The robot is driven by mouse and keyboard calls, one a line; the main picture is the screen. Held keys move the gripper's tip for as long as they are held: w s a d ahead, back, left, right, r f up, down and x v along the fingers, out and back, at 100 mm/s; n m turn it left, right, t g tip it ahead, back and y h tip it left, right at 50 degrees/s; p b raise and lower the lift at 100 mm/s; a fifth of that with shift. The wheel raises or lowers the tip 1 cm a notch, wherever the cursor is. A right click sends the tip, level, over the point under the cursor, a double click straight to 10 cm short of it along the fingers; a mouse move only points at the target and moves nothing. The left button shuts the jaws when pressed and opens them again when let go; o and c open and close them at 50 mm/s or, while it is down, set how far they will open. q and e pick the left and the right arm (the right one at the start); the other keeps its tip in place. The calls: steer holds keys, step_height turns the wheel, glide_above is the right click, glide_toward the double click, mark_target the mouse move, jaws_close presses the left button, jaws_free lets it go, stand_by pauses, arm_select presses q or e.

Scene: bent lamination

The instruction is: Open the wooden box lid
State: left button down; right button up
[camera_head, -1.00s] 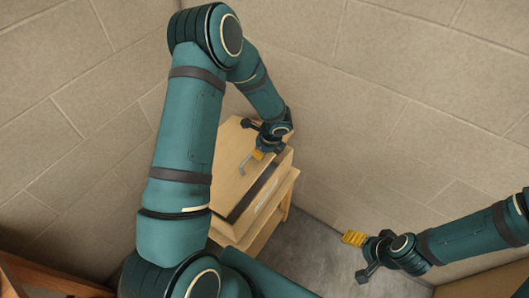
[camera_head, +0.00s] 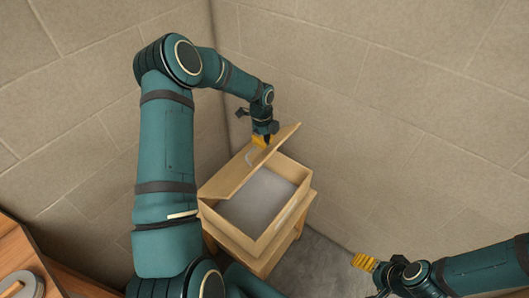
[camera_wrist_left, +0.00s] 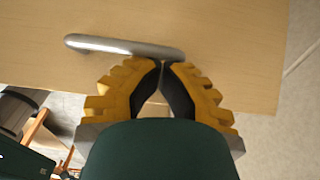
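The wooden box (camera_head: 292,212) stands in the corner with its grey inside showing. Its lid (camera_head: 228,178) is raised and tilted up over the left and back of the box. The lid's metal handle (camera_head: 250,158) also shows in the left wrist view (camera_wrist_left: 105,44). My left gripper (camera_head: 260,141) is at the lid by the handle. In the left wrist view its yellow fingertips (camera_wrist_left: 163,64) are drawn together at the handle's right part; I cannot tell whether they clamp it. My right gripper (camera_head: 368,277) is at the lower right, empty, fingers spread, partly cut off.
The box rests on a small wooden stand (camera_head: 268,262). Block walls (camera_head: 400,130) rise close behind and to the left. A brown wooden piece of furniture (camera_head: 40,262) is at the lower left. Some grey floor (camera_head: 318,258) is clear right of the stand.

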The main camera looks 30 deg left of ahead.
arm_select(q)
steer(key=a+r+h+b, duration=0.1)
steer(key=a+r+h, duration=0.1)
steer(key=a, duration=0.6)
steer(key=w+a+r+h+b, duration=0.1)
steer(key=a+r+h, duration=0.1)
steer(key=a, duration=0.6)
steer(key=shift+w+r+h+b, duration=0.3)
steer(key=shift+r+b, duration=0.1)
steer(key=shift+r, duration=0.45)
step_height(320, 180, up, 10)
